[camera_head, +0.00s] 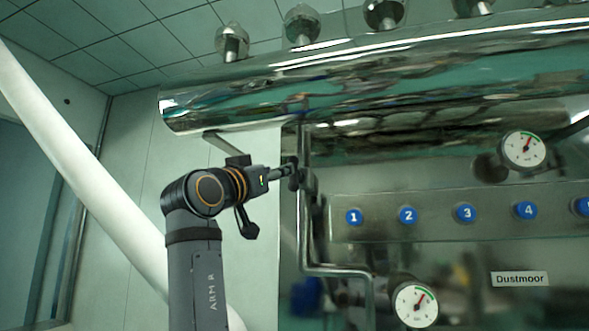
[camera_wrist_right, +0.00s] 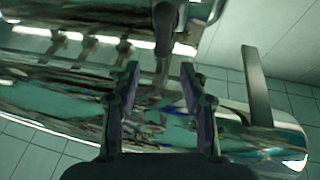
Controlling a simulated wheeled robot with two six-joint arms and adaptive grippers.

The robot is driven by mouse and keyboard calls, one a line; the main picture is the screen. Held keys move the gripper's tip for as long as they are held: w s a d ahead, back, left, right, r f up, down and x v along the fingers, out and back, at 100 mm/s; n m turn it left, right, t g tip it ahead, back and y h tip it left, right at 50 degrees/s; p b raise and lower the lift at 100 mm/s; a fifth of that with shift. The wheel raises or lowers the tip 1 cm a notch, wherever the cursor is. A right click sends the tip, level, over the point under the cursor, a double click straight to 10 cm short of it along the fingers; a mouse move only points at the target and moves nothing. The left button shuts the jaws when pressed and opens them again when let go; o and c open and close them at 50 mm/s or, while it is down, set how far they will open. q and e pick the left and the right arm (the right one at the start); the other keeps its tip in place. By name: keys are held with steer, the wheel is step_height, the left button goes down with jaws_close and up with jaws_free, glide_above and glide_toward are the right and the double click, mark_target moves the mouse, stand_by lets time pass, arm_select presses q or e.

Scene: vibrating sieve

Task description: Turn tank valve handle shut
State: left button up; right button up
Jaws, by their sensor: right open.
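My right gripper (camera_head: 290,172), on the arm marked ARM R, points right toward a thin vertical pipe (camera_head: 304,225) below the shiny tank (camera_head: 400,75). In the right wrist view the gripper's two fingers (camera_wrist_right: 160,72) stand apart with nothing between them. A grey rod with a rounded dark end (camera_wrist_right: 164,40) shows just past the fingertips. A flat grey bar (camera_head: 221,146) slants below the tank's left end; a similar bar (camera_wrist_right: 256,85) shows in the right wrist view. I cannot tell which of these is the valve handle. My left gripper is not in view.
A panel (camera_head: 435,220) with blue numbered buttons lies to the right, with one gauge (camera_head: 523,149) above and another (camera_head: 415,304) below. A thick white tube (camera_head: 85,165) slants down at the left. The pipe bends right below the gripper.

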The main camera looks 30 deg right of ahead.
step_height(320, 180, up, 4)
steer(key=p, duration=0.6)
glide_above(293, 191)
steer(key=shift+f, duration=0.1)
steer(key=shift+w+d+p, duration=0.3)
steer(key=shift+a, duration=0.1)
steer(key=shift+c, duration=0.5)
jaws_close()
